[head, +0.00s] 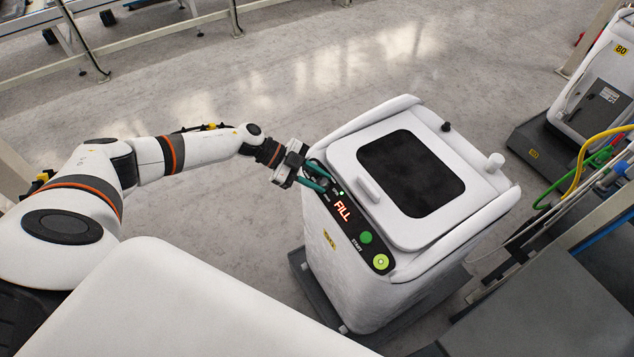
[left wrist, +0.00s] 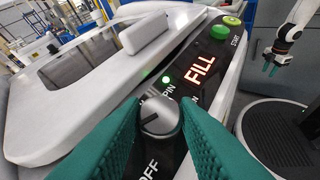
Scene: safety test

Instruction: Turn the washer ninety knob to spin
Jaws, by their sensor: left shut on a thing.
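The washer (head: 335,262) is a white machine with a dark-windowed lid. My left gripper (head: 316,179) reaches the panel's far end. In the left wrist view its green finger pads are shut on the round silver knob (left wrist: 160,118), one on each side. A dark line marks the knob's face. OFF is printed below it, and a partly hidden word ending in PIN stands above it, beside a small lit green light (left wrist: 166,80). My right gripper (left wrist: 272,67) appears small at upper right.
A green START button (head: 365,238) and a yellow-green button (head: 381,262) sit on the same panel. The lid handle (head: 368,189) is close to my left gripper. A second machine marked 80 (head: 598,95) stands at right with coloured hoses. Floor behind the washer is clear.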

